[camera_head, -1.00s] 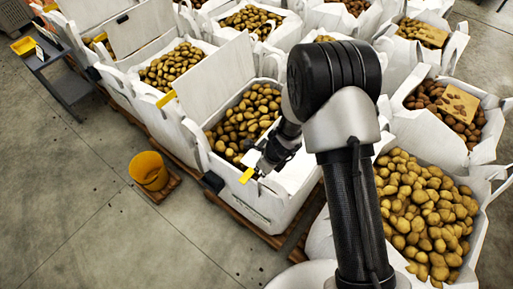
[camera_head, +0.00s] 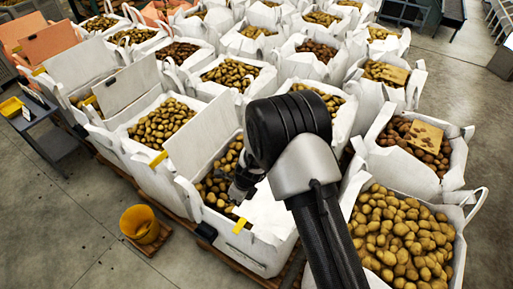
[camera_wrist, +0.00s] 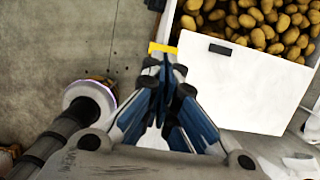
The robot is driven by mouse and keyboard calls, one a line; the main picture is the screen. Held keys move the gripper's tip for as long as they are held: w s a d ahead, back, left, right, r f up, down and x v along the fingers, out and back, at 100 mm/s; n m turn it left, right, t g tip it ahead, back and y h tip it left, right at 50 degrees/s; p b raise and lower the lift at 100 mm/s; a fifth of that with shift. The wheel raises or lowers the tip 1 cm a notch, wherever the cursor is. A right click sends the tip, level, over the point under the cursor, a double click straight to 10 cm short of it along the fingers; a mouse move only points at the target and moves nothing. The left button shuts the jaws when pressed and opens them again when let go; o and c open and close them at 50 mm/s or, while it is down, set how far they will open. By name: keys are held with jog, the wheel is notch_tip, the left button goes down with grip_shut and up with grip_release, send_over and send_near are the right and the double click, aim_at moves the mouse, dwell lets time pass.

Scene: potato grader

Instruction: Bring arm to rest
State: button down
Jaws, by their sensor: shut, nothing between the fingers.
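My arm reaches out over the front of the potato crates in the head view. My gripper (camera_wrist: 163,70) shows in the wrist view with its blue-sided fingers together and nothing between them. A yellow tag (camera_wrist: 162,48) shows just beyond the fingertips, by the corner of a white crate. In the head view my gripper is small and partly hidden by my arm, above the front white crate (camera_head: 262,255) with potatoes in it. A yellow tag (camera_head: 239,226) also shows there near the fingertips.
Rows of white bags and crates full of potatoes fill the middle and right. A yellow bucket (camera_head: 140,224) stands on a small wooden base on the floor. A dark cart (camera_head: 52,140) with a yellow bin stands at the left.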

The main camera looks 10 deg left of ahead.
jog(key=s+d+r+n+t+b, duration=0.2)
jog(key=s+d+r+n+b, duration=0.1)
jog(key=d+r+n+b, duration=0.95)
jog(key=s+d+n+t+h+b, duration=0.1)
jog(key=s+d+n+h+b, duration=0.2)
jog(key=s+d+n+b, duration=0.6)
jog(key=s+d+b, duration=0.4)
jog(key=s+d, duration=0.5)
jog(key=s, duration=0.1)
jog(key=shift+s+t, duration=0.3)
jog(key=shift+s, duration=0.05)
jog(key=shift+d, duration=0.25)
